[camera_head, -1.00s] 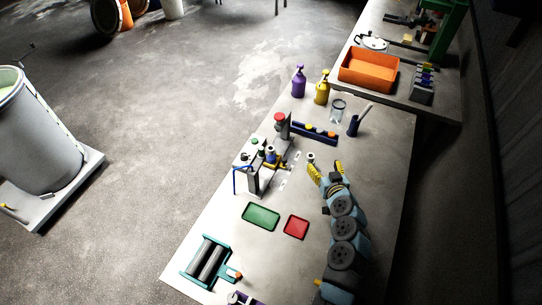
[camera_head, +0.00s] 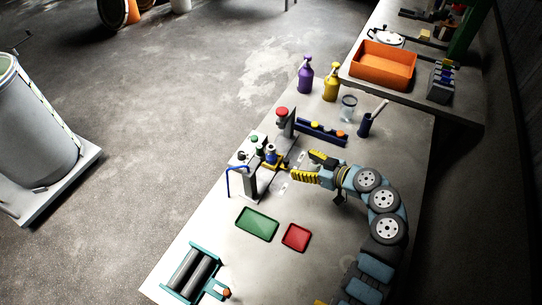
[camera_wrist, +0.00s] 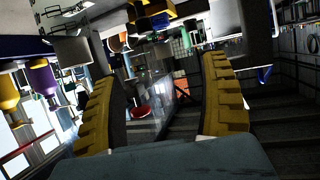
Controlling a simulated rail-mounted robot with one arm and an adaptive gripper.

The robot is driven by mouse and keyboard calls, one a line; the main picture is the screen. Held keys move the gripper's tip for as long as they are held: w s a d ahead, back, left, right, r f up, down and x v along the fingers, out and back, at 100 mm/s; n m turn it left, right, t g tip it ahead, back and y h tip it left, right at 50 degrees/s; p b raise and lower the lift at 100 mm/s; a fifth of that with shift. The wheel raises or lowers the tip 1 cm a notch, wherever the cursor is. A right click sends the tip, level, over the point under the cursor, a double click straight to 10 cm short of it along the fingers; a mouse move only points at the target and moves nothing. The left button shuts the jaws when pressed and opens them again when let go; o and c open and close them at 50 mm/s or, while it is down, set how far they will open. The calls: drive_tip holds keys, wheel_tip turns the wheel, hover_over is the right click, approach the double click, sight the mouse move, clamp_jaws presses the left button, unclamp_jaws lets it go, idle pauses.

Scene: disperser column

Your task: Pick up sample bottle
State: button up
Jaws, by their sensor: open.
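A small pale bottle with a dark blue top (camera_head: 271,151) stands upright at the yellow part of the bench device (camera_head: 250,180); I take it for the sample bottle, but it is too small to be sure. My gripper (camera_head: 303,167) is open, with its yellow ribbed fingers spread and pointing left towards that device, a short gap to its right. In the wrist view the two fingers (camera_wrist: 166,100) stand wide apart with nothing held between them. A dark and pale shape (camera_wrist: 146,24) beside yellow parts shows beyond them, too unclear to name.
A blue rack (camera_head: 322,132), red-topped post (camera_head: 283,122), glass beaker (camera_head: 348,108) and dark blue holder (camera_head: 366,124) stand behind my gripper. Green (camera_head: 257,224) and red (camera_head: 296,237) trays lie in front. A roller device (camera_head: 190,273) is at the near left.

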sight(276, 155)
drive_tip(key=b+x, duration=0.1)
drive_tip(key=x, duration=1.2)
drive_tip(key=shift+w+a+f, duration=0.2)
drive_tip(key=shift+a+f, duration=0.05)
drive_tip(key=shift+f, duration=0.05)
drive_tip(key=c, duration=1.3)
